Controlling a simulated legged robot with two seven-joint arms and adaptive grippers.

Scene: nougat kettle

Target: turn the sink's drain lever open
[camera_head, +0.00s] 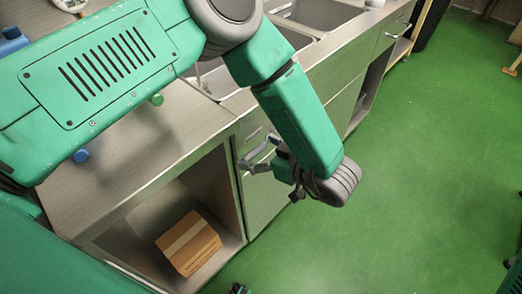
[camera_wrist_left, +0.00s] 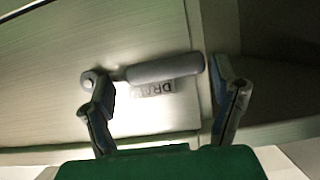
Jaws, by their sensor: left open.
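The drain lever (camera_wrist_left: 168,67) shows in the left wrist view as a rounded grey handle on a thin rod, lying roughly level across the picture in front of a pale metal panel. A label (camera_wrist_left: 153,90) beginning "DR" sits just below it, partly covered. My left gripper (camera_wrist_left: 157,74) is open, with one finger at each end of the lever; whether either touches it I cannot tell. In the head view my left gripper (camera_head: 258,158) is at the cabinet front under the counter edge, where the lever is hard to make out.
The steel counter (camera_head: 105,178) with sink basins runs toward the upper right. A cardboard box (camera_head: 188,243) sits in the open lower bay beside my gripper. Blue and green items on the counter are partly behind my arm.

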